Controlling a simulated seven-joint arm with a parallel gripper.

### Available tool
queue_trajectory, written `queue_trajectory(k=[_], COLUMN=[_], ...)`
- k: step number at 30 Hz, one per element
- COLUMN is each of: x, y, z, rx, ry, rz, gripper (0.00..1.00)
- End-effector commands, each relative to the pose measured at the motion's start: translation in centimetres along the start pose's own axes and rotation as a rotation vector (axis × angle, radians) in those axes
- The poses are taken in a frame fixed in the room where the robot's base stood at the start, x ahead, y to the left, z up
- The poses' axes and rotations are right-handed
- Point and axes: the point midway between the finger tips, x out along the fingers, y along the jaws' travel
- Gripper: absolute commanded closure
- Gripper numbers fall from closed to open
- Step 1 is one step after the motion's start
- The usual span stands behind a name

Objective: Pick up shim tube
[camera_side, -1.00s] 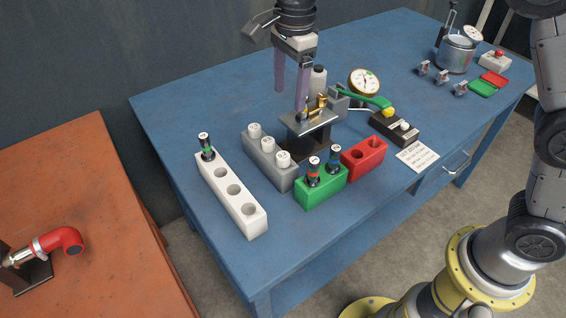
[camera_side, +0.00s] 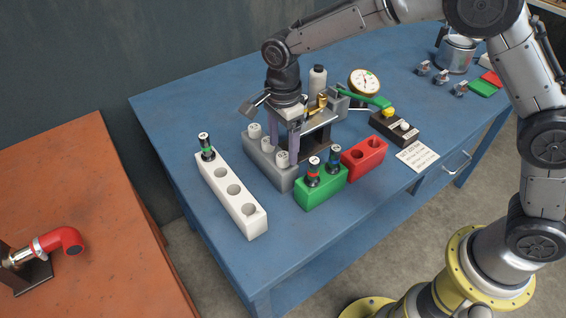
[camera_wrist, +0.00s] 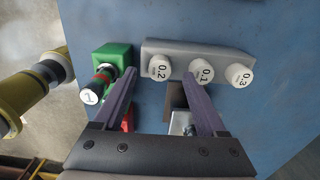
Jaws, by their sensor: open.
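The shim tubes are white-capped tubes in a grey rack (camera_side: 272,174). In the wrist view their caps read 0.2 (camera_wrist: 158,70), 0.1 (camera_wrist: 201,72) and 0.3 (camera_wrist: 240,72). In the side view the near cap (camera_side: 282,158), middle cap (camera_side: 270,143) and far cap (camera_side: 254,131) stand upright in a row. My gripper (camera_side: 284,147) is open and empty, pointing down above the rack. In the wrist view its fingertips (camera_wrist: 160,72) appear on either side of the 0.2 cap, the right one between 0.2 and 0.1. Finger height over the caps is hard to tell.
A green block (camera_side: 320,190) with two dark tubes stands close by, beside a red block (camera_side: 364,158). A white block (camera_side: 246,222) holds one dark tube at its far end. A metal fixture (camera_side: 322,120) and dial gauge (camera_side: 364,83) stand behind.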

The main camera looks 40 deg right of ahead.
Motion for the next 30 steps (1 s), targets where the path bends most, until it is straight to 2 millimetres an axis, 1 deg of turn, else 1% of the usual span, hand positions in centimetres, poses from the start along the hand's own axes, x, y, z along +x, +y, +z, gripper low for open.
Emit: queue_trajectory(k=[1,3,6,14,15,17,18,23,27,30], x=[0.9,1.8,2.7,3.0,3.0,3.0,3.0,3.0,3.0,3.0], y=[0.1,0.1,0.0,0.0,0.0,0.0,0.0,0.0,0.0,0.0], z=[0.1,0.1,0.1,0.1,0.1,0.1,0.1,0.1,0.1,0.1], rx=[-0.001,0.000,0.000,0.000,0.000,0.000,0.000,0.000,0.000,0.000], ry=[0.001,0.001,0.000,0.000,0.000,0.000,0.000,0.000,-0.001,-0.001], rz=[0.003,0.002,0.001,-0.001,-0.001,-0.001,-0.001,-0.001,-0.001,-0.001], gripper=[0.26,0.26,0.26,0.26,0.28,0.39,0.46,0.75,1.00,1.00])
